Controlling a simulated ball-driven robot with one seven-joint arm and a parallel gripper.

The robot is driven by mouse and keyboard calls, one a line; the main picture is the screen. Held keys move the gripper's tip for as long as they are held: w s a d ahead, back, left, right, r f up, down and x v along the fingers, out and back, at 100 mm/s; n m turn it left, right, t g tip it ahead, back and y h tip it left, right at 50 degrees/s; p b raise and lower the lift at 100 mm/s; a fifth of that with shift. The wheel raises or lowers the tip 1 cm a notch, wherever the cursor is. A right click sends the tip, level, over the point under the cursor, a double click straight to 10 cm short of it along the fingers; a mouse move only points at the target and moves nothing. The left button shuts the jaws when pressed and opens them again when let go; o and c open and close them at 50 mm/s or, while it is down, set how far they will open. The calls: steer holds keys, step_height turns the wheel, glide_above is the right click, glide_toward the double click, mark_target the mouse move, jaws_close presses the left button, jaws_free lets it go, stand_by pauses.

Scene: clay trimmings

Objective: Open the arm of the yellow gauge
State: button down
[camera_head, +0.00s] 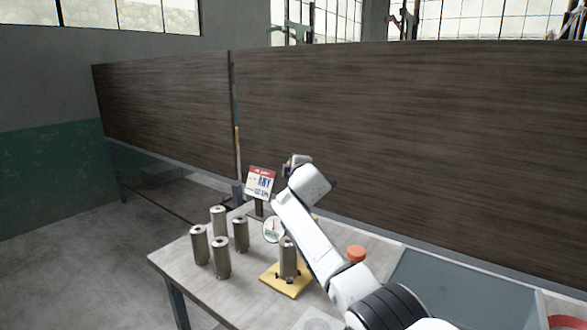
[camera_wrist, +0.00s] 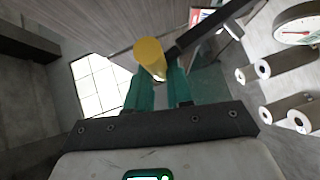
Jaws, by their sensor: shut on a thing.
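The yellow gauge has a yellow base plate (camera_head: 285,286) on the table, with a metal cylinder (camera_head: 288,260) standing on it and a round white dial (camera_head: 272,230) just behind. The dial also shows in the wrist view (camera_wrist: 297,27), top right. In the wrist view, my gripper (camera_wrist: 158,84) has its teal fingers shut on a yellow knob (camera_wrist: 150,54). A dark bar (camera_wrist: 208,27) runs from beside the knob to the upper right; it looks like the gauge's arm. In the head view, my white arm hides most of the gauge's right side and the fingers cannot be made out.
Several metal cylinders (camera_head: 220,258) stand left of the gauge on the table (camera_head: 180,262). A sign (camera_head: 261,184) stands behind the dial. An orange-red round thing (camera_head: 356,254) sits right of my arm. A brown panel wall (camera_head: 390,130) rises close behind the table.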

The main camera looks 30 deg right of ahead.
steer(key=c, duration=1)
jaws_free()
steer(key=shift+s+d+f, duration=0.35)
steer(key=shift+d+f, duration=0.35)
steer(key=shift+f, duration=0.15)
steer(key=shift+w+a+r+v, duration=0.15)
steer(key=shift+r+v, duration=0.1)
steer(key=shift+v, duration=1.55)
steer(key=shift+w+a+r+v, duration=0.1)
steer(key=shift+a+r+v, duration=0.15)
steer(key=shift+v, duration=1.6)
steer(key=shift+w+a+r+v, duration=0.1)
steer(key=shift+r+v, duration=0.15)
steer(key=shift+v, duration=1.55)
steer(key=shift+a, duration=0.1)
